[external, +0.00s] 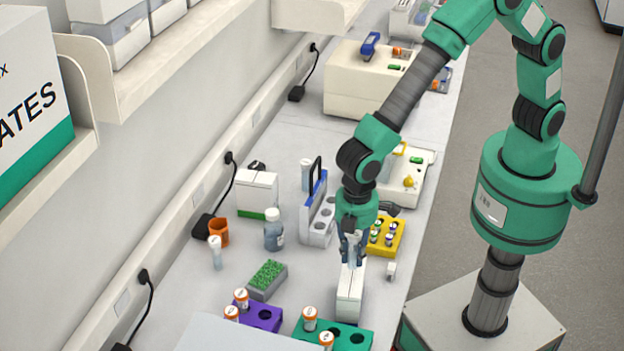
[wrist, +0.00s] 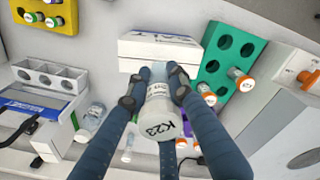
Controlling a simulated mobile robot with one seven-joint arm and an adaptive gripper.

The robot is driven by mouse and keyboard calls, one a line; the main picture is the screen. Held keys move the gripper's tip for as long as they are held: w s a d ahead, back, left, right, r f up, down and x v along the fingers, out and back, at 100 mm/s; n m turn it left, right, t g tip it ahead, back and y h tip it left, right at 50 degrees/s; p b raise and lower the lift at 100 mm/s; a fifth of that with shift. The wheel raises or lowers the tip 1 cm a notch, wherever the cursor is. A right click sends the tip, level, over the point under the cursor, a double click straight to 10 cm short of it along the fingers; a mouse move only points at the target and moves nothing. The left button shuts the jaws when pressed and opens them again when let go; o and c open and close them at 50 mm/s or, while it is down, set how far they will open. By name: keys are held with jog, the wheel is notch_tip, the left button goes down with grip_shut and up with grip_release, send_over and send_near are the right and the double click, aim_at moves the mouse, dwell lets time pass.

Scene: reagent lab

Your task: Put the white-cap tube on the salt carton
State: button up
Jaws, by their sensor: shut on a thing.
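My gripper (external: 352,253) is shut on a tube with a white cap (wrist: 162,129). The cap is marked K23 and faces the wrist camera; the tube's pale body (external: 351,246) shows between the fingers in the external view, roughly upright. The salt carton (external: 350,298) is a long white box lying on the bench just below the gripper. In the wrist view the carton (wrist: 160,47) lies just beyond the tube's far end. I cannot tell whether the tube touches it.
A green rack (external: 350,336) with orange-capped tubes and a purple rack (external: 268,318) stand near the carton. A yellow rack (external: 396,240) with vials is behind it to the right. A blue-and-white rack (external: 318,228) stands behind left. Another white-capped tube (external: 216,254) stands far left.

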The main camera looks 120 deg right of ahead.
aim_at(354, 231)
jog(key=shift+f, duration=1.65)
jog(key=shift+f, duration=0.15)
jog(key=o, duration=0.7)
jog(key=shift+o, duration=0.2)
notch_tip(354, 231, up, 11)
jog(key=shift+r, duration=0.65)
jog(key=shift+r, duration=0.1)
